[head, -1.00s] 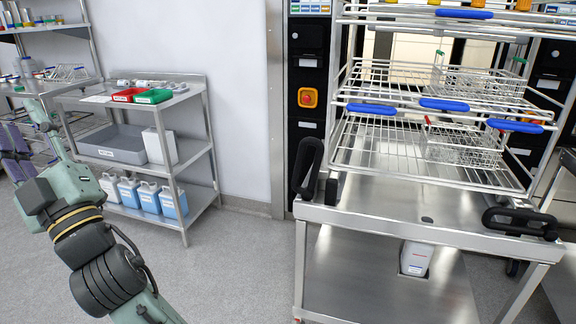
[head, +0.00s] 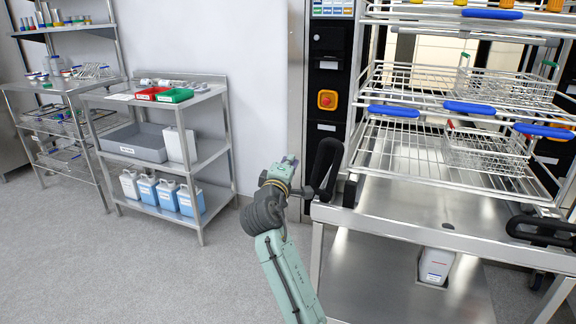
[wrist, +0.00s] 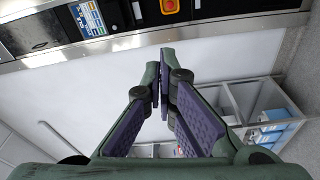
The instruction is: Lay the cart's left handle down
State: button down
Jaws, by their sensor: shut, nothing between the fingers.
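The cart (head: 470,213) stands at the right in the head view. Its left handle (head: 325,166) is a black loop that stands upright at the cart's near left corner. The right handle (head: 542,230) lies flat. My gripper (head: 291,162) is just left of the left handle, at about the height of its middle. The head view does not show whether they touch. In the wrist view my gripper (wrist: 163,84) is shut with nothing between its purple-padded fingers. The left handle does not show in the wrist view.
Wire racks with blue grips (head: 470,107) and baskets are above the cart. A black panel with a red emergency button (head: 327,99) is behind the left handle. A steel shelf (head: 208,150) with bins and jugs stands left. The floor between is clear.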

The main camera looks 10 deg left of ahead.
jog(key=w+d, duration=0.1)
jog(key=w+d+p, duration=0.2)
jog(key=d, duration=0.1)
jog(key=shift+f, duration=0.3)
jog(key=shift+d, duration=0.1)
dwell(0.4)
jog(key=shift+s+d+r+m, duration=0.15)
jog(key=shift+d+r+m, duration=0.1)
jog(key=shift+m, duration=0.15)
